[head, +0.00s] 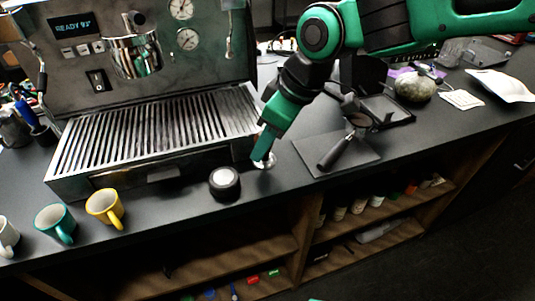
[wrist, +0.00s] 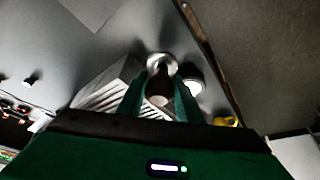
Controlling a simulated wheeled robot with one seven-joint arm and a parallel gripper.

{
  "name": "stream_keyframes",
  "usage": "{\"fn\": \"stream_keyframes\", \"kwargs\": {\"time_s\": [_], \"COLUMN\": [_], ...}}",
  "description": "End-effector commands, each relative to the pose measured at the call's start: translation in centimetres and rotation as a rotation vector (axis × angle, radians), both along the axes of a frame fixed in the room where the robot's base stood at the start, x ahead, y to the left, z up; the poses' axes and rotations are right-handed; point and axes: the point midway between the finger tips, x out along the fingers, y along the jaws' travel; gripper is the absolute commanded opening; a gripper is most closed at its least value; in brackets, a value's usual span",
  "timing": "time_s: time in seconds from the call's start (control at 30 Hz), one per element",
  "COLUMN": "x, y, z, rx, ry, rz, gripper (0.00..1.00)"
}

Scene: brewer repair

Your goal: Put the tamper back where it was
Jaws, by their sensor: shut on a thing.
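My gripper (head: 263,148) is shut on the tamper and holds it upright near the front edge of the counter, right of the espresso machine's drip tray. The tamper's round silver base (head: 265,162) shows below the fingers; I cannot tell whether it touches the counter. In the wrist view the silver base (wrist: 162,64) lies just beyond the fingertips, and the tamper's dark brownish handle (wrist: 158,99) is between the fingers. A black round piece with a white top (head: 224,181) stands on the counter to the left of the tamper.
The espresso machine (head: 150,130) fills the left back. A portafilter (head: 340,147) lies on a dark mat (head: 310,150) to the right. A yellow cup (head: 104,207) and a teal cup (head: 54,223) stand at the front left. Open shelves (head: 375,230) are below the counter edge.

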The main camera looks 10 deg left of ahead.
Motion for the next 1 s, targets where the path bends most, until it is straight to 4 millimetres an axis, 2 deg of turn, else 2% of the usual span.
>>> {"fn": "stream_keyframes", "kwargs": {"time_s": [0.3, 0.7, 0.73, 0.8, 1.0], "x": [0.0, 0.0, 0.0, 0.0, 0.0], "y": [0.0, 0.0, 0.0, 0.0, 0.1], "z": [-3.7, -4.2, -4.3, -4.2, -4.2], "rx": [-0.002, 0.0, -0.001, 0.0, -0.001], "ry": [0.001, 0.0, 0.0, 0.0, 0.001], "rz": [0.001, 0.0, 0.0, 0.0, 0.001], "gripper": [0.0, 0.0, 0.34, 0.5, 0.5]}}
